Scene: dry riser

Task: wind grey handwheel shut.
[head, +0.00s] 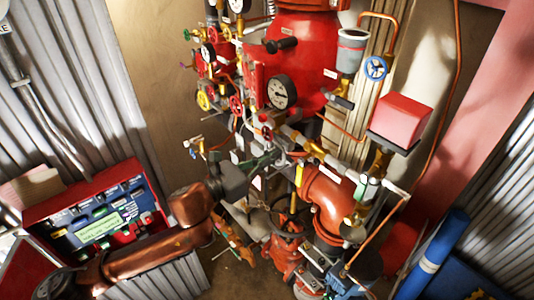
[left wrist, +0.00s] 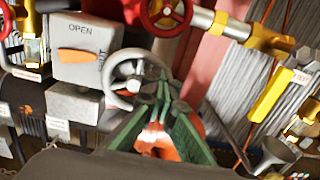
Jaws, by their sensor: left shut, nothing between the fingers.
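The grey handwheel (left wrist: 111,83) is left of centre in the left wrist view, beside a grey box (left wrist: 72,70) marked OPEN with an orange pointer. My left gripper (left wrist: 161,88) has green fingers, closed together with nothing between them. Its tips overlap the right side of the wheel's rim and opening; I cannot tell whether they touch it. In the head view my copper-coloured left arm reaches in from the lower left, and the dark left gripper (head: 262,161) is at the middle of the pipework. The handwheel is not clear there. My right gripper does not show.
A red handwheel (left wrist: 152,22) sits just above the grey one. A pressure gauge (head: 281,92), a blue handwheel (head: 375,68) and a red box (head: 402,118) stand around the red pipework. Pipes crowd the gripper closely.

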